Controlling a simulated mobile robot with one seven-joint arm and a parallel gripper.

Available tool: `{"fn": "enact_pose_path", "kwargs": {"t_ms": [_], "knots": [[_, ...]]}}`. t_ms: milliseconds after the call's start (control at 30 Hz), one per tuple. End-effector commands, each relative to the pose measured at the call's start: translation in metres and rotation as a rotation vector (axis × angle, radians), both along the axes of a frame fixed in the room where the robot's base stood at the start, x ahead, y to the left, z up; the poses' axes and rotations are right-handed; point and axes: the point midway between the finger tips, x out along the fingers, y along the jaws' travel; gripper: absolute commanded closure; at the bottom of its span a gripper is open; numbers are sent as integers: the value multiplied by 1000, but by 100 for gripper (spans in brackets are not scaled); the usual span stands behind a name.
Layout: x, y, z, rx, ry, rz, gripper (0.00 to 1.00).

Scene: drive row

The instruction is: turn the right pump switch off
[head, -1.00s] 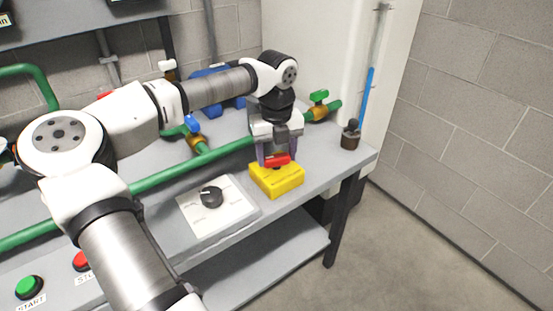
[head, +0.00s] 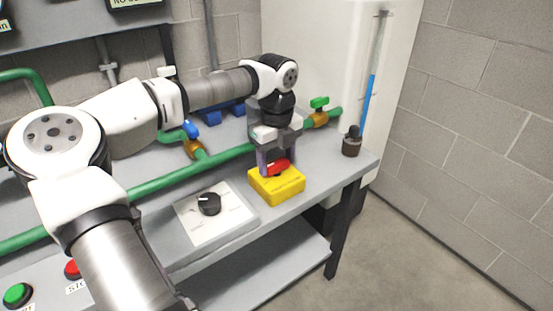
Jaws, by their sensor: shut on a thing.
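The right pump switch is a yellow box (head: 279,188) with a red handle (head: 279,168) on top, near the front right of the bench in the head view. My gripper (head: 275,166) points down over the box, with its fingers at the red handle and shut on it. The handle lies at a slant, its right end pointing toward the back right. The fingers hide part of the handle, and I cannot read any marks on the box.
A white plate with a black knob (head: 209,204) lies left of the box. A green pipe (head: 190,173) with valves runs behind. A dark fitting (head: 352,141) stands at the bench's right end. Green (head: 18,294) and red buttons are at lower left. Floor to the right is clear.

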Motion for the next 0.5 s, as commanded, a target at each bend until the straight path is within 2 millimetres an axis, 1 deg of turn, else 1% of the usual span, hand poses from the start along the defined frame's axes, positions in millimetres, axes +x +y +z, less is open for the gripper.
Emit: {"fn": "enact_pose_path", "kwargs": {"t_ms": [133, 167, 300, 500], "knots": [[0, 0, 1, -2, -1, 5, 63], [1, 0, 1, -2, -1, 5, 37], [0, 0, 1, -2, -1, 3, 19], [0, 0, 0, -1, -1, 2, 18]]}}
